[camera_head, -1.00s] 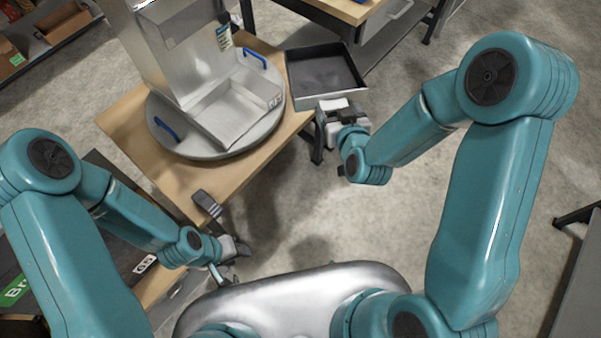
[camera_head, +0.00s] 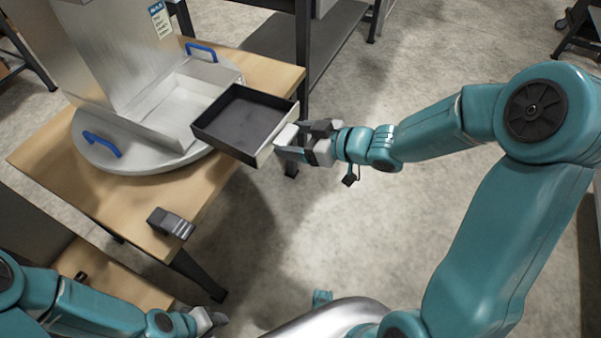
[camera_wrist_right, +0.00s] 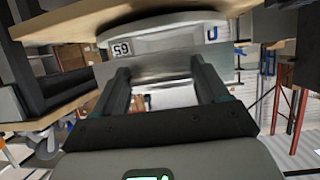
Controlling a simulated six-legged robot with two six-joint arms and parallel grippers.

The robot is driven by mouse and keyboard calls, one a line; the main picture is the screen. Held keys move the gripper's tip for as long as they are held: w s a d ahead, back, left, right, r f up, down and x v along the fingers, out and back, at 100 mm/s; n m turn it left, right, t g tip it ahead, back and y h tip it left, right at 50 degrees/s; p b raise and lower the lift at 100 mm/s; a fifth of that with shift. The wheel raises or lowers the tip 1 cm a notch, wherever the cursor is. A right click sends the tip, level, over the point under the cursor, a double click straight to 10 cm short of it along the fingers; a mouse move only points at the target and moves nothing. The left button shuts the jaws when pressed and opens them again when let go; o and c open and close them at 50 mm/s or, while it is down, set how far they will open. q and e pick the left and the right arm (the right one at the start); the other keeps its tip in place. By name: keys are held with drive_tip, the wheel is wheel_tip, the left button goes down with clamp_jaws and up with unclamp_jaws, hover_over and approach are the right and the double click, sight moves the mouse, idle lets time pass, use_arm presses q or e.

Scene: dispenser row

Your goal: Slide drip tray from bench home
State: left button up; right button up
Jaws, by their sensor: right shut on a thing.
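The drip tray (camera_head: 240,117) is a shallow dark tray with a pale front wall. It is right of the dispenser's open steel bay (camera_head: 178,108), its left corner close to the bay's edge; I cannot tell whether they touch. My right gripper (camera_head: 288,142) is shut on the tray's front wall from the right. In the right wrist view its two fingers (camera_wrist_right: 163,88) reach to a grey panel, and a tag reading like 65 shows above. The metal dispenser (camera_head: 110,50) stands on a round grey turntable (camera_head: 135,160). My left gripper (camera_head: 208,318) is low, apart from the tray; its jaws are unclear.
The turntable has two blue handles (camera_head: 102,144) and sits on a wooden bench (camera_head: 50,165). A small black block (camera_head: 171,223) is at the bench's near edge. A dark-legged grey shelf (camera_head: 325,45) stands behind. Floor to the right of the bench is open.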

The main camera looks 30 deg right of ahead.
sight(238, 129)
drive_tip(key=shift+n+y, duration=0.3)
drive_tip(key=shift+y, duration=0.1)
drive_tip(key=shift+f+b+x, duration=0.15)
drive_tip(key=shift+b+x, duration=1.05)
drive_tip(key=shift+x, duration=0.8)
drive_tip(key=shift+f+b+x, duration=0.15)
drive_tip(key=shift+b+x, duration=1)
drive_tip(key=shift+x, duration=0.9)
drive_tip(key=shift+w+a+f+p, duration=0.1)
drive_tip(key=shift+w+a+p, duration=0.15)
drive_tip(key=shift+w+a, duration=0.6)
drive_tip(key=shift+w+a+p, duration=0.25)
drive_tip(key=shift+w+a, duration=0.35)
drive_tip(key=shift+w, duration=0.55)
drive_tip(key=shift+w+a+f+p, duration=0.1)
drive_tip(key=shift+w+a+p, duration=0.15)
drive_tip(key=shift+w+a, duration=0.6)
use_arm(q)
drive_tip(key=f, duration=0.4)
drive_tip(key=shift+d+f, duration=0.25)
drive_tip(key=shift+f, duration=0.1)
use_arm(e)
drive_tip(key=shift+w, duration=0.4)
drive_tip(key=shift+f, duration=0.25)
use_arm(q)
drive_tip(key=shift+r, duration=0.1)
use_arm(e)
drive_tip(key=shift+w+a, duration=0.15)
